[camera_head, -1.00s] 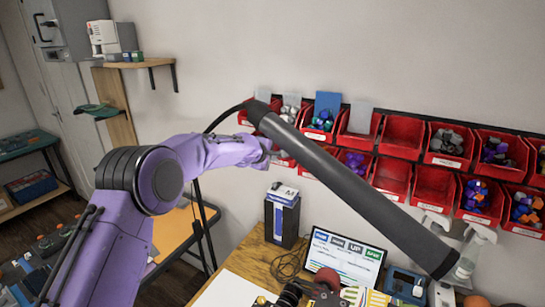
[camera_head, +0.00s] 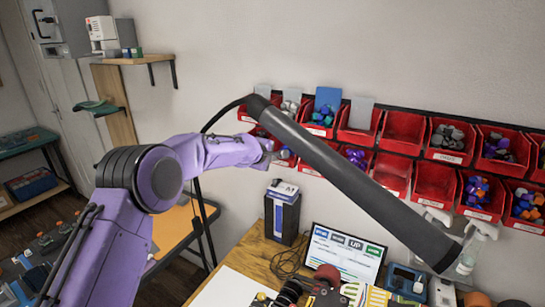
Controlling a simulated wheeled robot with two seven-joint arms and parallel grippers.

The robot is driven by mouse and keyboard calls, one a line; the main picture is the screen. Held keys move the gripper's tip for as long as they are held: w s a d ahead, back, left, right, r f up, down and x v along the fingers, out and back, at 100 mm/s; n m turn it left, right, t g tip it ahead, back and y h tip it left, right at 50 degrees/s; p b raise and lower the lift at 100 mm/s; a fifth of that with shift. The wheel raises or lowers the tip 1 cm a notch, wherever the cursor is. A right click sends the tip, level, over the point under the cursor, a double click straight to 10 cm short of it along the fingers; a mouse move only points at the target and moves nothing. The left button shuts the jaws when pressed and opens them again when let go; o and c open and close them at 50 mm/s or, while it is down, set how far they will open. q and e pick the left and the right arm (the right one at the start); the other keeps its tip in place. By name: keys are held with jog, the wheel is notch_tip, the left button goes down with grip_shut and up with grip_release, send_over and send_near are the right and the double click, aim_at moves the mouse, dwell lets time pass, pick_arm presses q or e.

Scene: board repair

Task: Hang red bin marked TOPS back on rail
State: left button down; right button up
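Red bins hang in two rows on a dark wall rail (camera_head: 420,111). Their labels are too small to read, so I cannot tell which is marked TOPS. An empty red bin (camera_head: 403,132) is in the upper row and another empty one (camera_head: 434,185) is below. My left arm reaches in from the left, and its gripper (camera_head: 270,150) is by the left end of the lower row. A dark tube partly hides this area. I cannot see whether its fingers are open or hold anything. My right gripper is not in view.
A long dark tube (camera_head: 350,185) crosses in front of the bins. The bench below holds a blue-and-white box (camera_head: 282,212), a tilted screen (camera_head: 345,253), a blue device (camera_head: 405,282) and spray bottles (camera_head: 472,248). The wall above the rail is clear.

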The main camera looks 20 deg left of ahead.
pick_arm(q)
jog(key=c, duration=1.3)
grip_release()
jog(key=shift+o, duration=0.2)
jog(key=shift+s, duration=0.1)
jog(key=b+v, duration=0.3)
jog(key=v, duration=0.7)
jog(key=shift+r+b, duration=0.15)
jog(key=shift+b, duration=0.25)
jog(key=shift+s, duration=0.1)
